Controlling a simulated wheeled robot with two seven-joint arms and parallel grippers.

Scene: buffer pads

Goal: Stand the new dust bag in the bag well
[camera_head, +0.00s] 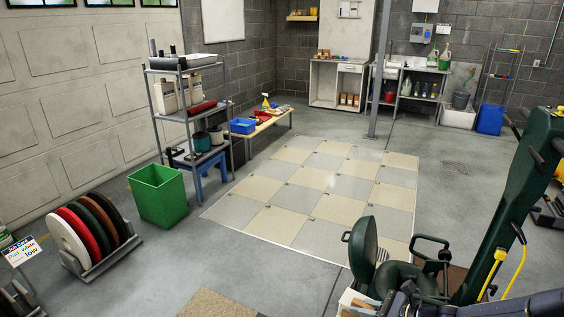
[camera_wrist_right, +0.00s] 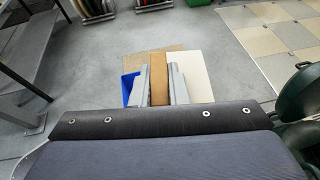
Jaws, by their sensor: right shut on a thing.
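My right gripper (camera_wrist_right: 161,86) is shut on a tan strip of what looks like the dust bag (camera_wrist_right: 159,78); a pale panel shows just right of the fingers. In the head view the bag (camera_head: 347,299) is a small white and brown patch at the bottom edge, mostly cut off, left of my dark right arm. The bag well looks to be in the green machine (camera_head: 410,277), whose round lid (camera_head: 364,249) stands open on its left. The well's inside is hardly visible. The held bag is apart from the well, to its left and nearer. My left gripper is not in view.
A tall green handle (camera_head: 510,205) with yellow cords rises at the right. A tiled floor patch (camera_head: 325,195) lies beyond the machine. A green bin (camera_head: 158,193) and a pad rack (camera_head: 95,240) stand at the left. A blue container (camera_wrist_right: 130,86) is left of the fingers.

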